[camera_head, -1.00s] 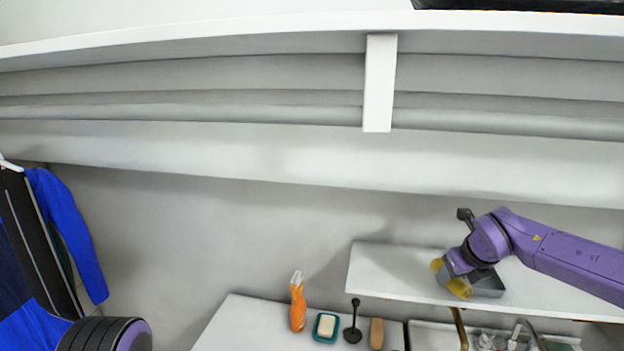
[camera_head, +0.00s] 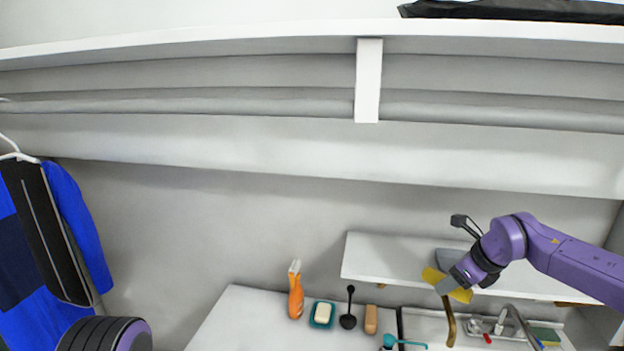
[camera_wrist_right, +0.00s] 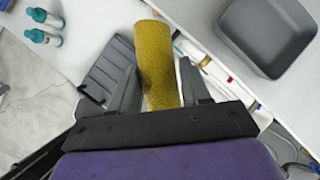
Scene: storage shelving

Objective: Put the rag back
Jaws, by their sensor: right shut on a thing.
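The rag is a yellow roll (camera_head: 460,294) in my right gripper (camera_head: 445,284), in front of the upper shelf's front edge in the head view. In the right wrist view the rag (camera_wrist_right: 157,60) stands out lengthwise between the two dark fingers (camera_wrist_right: 158,88), which are shut on it. A grey open bin (camera_wrist_right: 268,30) lies to the right of the rag there and looks empty. In the head view the bin (camera_head: 452,256) is on the shelf, partly hidden behind my gripper. Only a ribbed part of my left arm shows at bottom left; my left gripper is out of view.
The white upper shelf (camera_head: 385,262) is clear at its left end. Below stand an orange bottle (camera_head: 296,295), a soap dish (camera_head: 321,316), a black tool (camera_head: 348,312), a brown block (camera_head: 371,320) and a sink with a brass-coloured pipe (camera_head: 449,325). Clothes (camera_head: 75,215) hang at left.

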